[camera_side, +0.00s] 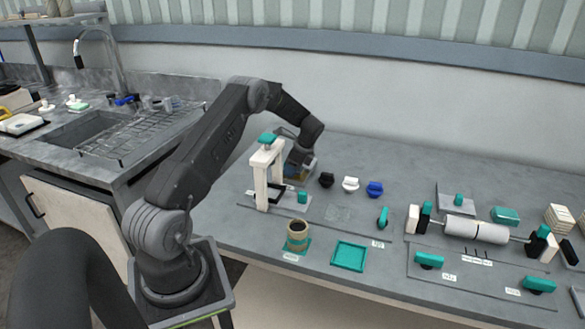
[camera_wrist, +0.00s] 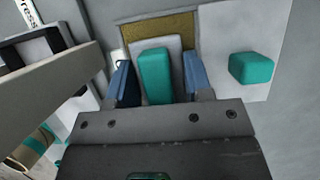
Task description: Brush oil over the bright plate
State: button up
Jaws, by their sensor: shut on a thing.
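My gripper (camera_wrist: 160,82) points down at the back of the bench, beside the white press frame (camera_side: 263,180). Its blue fingers are shut on a teal block-shaped handle (camera_wrist: 156,72). In the side view my gripper (camera_side: 299,168) hides most of what it holds. Beyond the handle lie a pale piece and a brownish-gold flat surface (camera_wrist: 130,33). I cannot tell whether this is the bright plate, or whether the held thing touches it. A tan cup with a dark inside (camera_side: 298,228) stands at the bench front; its contents are unclear.
A teal cube (camera_wrist: 251,68) sits right of my fingers. The press frame (camera_wrist: 60,85) rises close on the left. Black, white and blue knobs (camera_side: 350,185) stand to the right. A shallow teal tray (camera_side: 349,257) lies in front. A roller stand (camera_side: 476,230) is farther right.

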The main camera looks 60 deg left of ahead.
jog(key=shift+r, duration=0.1)
jog(key=shift+r, duration=2.4)
jog(key=d, duration=0.3)
jog(key=w+d, duration=0.1)
jog(key=d, duration=0.3)
jog(key=w+d, duration=0.1)
jog(key=d, duration=0.2)
jog(key=shift+d, duration=0.4)
jog(key=d, duration=0.6)
jog(key=s+d, duration=0.1)
jog(key=d, duration=0.2)
jog(key=shift+r, duration=0.1)
jog(key=shift+d, duration=0.3)
jog(key=shift+d+f, duration=0.1)
jog(key=shift+f, duration=2.45)
